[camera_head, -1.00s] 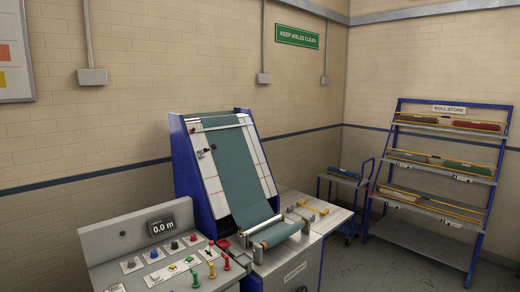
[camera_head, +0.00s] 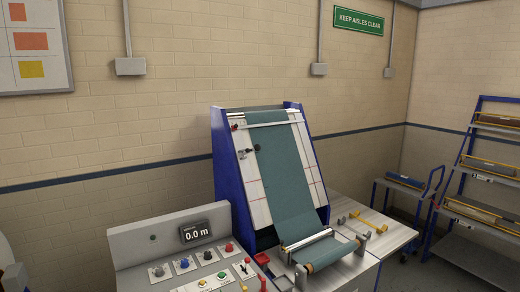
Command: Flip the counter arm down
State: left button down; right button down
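The inclined board (camera_head: 254,190) of the blue-sided machine carries a green-blue cloth (camera_head: 278,170) down its middle. A small dark fitting with a short arm, which looks like the counter arm (camera_head: 246,153), sits on the board left of the cloth, near its upper part. It is too small to tell its exact pose. A display (camera_head: 195,232) on the control panel reads 0.0 m. Neither gripper can be made out; only a grey and dark piece shows at the lower left edge, possibly part of my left arm.
The control panel (camera_head: 128,240) with buttons and knobs stands left of the machine. A metal roller (camera_head: 306,240) and a cloth roll (camera_head: 330,256) lie at the board's foot. A side table (camera_head: 395,236), blue cart (camera_head: 405,183) and roll rack (camera_head: 466,150) stand to the right.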

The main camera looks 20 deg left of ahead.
aim_at(257, 147)
jog(key=u, duration=0.25)
jog(key=i, duration=0.7)
jog(key=u, duration=1)
jog(key=i, duration=0.45)
jog(key=u, duration=0.5)
